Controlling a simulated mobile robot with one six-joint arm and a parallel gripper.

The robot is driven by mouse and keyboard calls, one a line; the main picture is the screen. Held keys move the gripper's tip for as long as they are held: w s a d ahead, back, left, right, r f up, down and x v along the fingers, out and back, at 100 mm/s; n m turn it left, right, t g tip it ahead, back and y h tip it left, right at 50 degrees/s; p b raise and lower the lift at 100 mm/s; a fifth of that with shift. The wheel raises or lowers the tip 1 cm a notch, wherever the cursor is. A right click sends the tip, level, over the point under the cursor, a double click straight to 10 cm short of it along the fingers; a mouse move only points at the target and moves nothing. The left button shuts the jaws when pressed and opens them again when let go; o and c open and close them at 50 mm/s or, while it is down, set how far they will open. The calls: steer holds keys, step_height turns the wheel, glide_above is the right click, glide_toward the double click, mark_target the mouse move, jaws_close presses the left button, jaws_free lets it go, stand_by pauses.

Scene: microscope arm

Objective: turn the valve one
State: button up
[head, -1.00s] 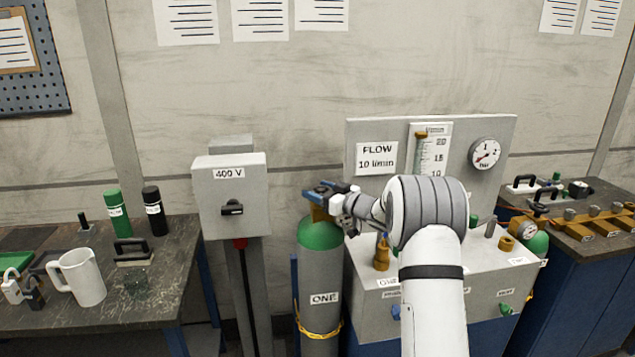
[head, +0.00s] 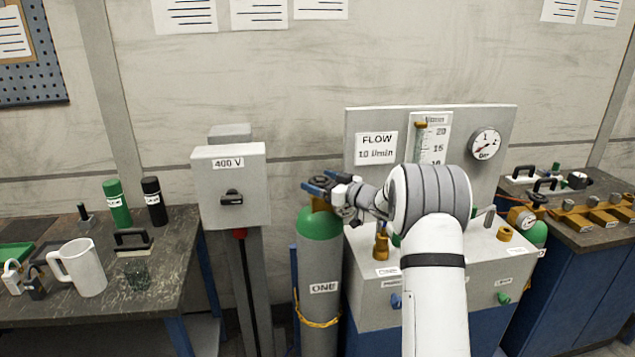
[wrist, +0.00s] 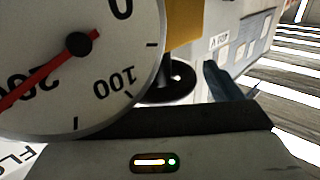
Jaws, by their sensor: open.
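The gas cylinder labelled ONE (head: 322,262) is grey with a green shoulder and stands upright left of the flow panel. A small part of its brass valve (head: 318,204) shows on top; my gripper hides the rest. My gripper (head: 318,186) is at the valve top, with blue fingers apart. In the wrist view one blue finger (wrist: 222,82) shows at right, beside a black round knob (wrist: 168,86) and a brass block (wrist: 186,22). A white gauge (wrist: 75,75) with a red needle fills the left and hides the other finger. I cannot tell whether the fingers touch the knob.
A grey 400 V box (head: 228,185) on a post stands left of the cylinder. The flow panel (head: 375,120) and its bench unit are close at right, behind my arm. A left table (head: 190,240) holds a white mug (head: 82,268) and bottles. A yellow chain circles the cylinder.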

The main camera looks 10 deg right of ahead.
steer(key=b+v, duration=0.1)
steer(key=v, duration=0.6)
stand_by(0.6)
